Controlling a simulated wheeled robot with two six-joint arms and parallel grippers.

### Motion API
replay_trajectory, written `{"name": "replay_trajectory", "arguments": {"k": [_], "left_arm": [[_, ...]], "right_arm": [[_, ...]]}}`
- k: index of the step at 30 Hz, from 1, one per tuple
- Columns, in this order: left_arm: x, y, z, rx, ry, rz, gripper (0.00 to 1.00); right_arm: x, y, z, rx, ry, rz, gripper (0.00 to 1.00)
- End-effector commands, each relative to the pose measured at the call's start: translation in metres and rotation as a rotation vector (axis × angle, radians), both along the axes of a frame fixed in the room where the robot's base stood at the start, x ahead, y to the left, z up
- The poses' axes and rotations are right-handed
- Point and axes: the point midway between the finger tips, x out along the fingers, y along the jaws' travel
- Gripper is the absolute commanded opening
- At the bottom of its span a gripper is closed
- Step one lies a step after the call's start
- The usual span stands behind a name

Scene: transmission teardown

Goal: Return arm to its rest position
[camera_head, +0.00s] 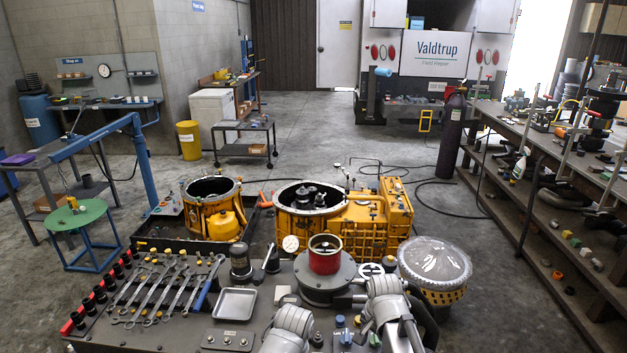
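Two pale grey jointed links of my arms show at the bottom edge of the head view, one left of centre and one right of centre. I see no gripper fingers on either, so both grippers are out of view. The workbench (190,335) in front of me carries a row of wrenches (165,290), an empty metal tray (235,304) and a grey round housing with a red ring (324,262) on top. My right arm link is close to the housing's right side.
Orange transmission housings (350,226) and a smaller orange casing (213,215) stand beyond the bench. A plastic-covered round part (434,262) is at the right. A green stool (77,214) stands at the left, and shelving (560,215) lines the right. Floor between is partly clear.

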Motion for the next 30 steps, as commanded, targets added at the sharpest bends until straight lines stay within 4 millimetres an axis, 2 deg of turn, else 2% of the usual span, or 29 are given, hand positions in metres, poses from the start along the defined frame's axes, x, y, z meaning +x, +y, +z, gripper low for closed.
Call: {"name": "replay_trajectory", "arguments": {"k": [1, 6, 9, 12, 18, 30], "left_arm": [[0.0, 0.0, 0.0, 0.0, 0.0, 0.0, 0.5], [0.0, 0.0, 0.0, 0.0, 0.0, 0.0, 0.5], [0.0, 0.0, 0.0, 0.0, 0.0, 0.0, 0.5], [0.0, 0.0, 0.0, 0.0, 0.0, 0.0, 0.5], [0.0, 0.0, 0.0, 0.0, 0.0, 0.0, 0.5], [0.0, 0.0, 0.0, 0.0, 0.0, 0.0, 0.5]], "right_arm": [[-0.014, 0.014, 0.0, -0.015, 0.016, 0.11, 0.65], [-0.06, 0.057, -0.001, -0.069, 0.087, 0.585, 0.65], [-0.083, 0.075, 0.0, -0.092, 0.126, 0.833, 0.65], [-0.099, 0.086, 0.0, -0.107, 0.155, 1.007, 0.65], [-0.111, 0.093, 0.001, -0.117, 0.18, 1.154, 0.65], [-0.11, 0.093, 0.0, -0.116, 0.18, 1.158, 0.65]]}}
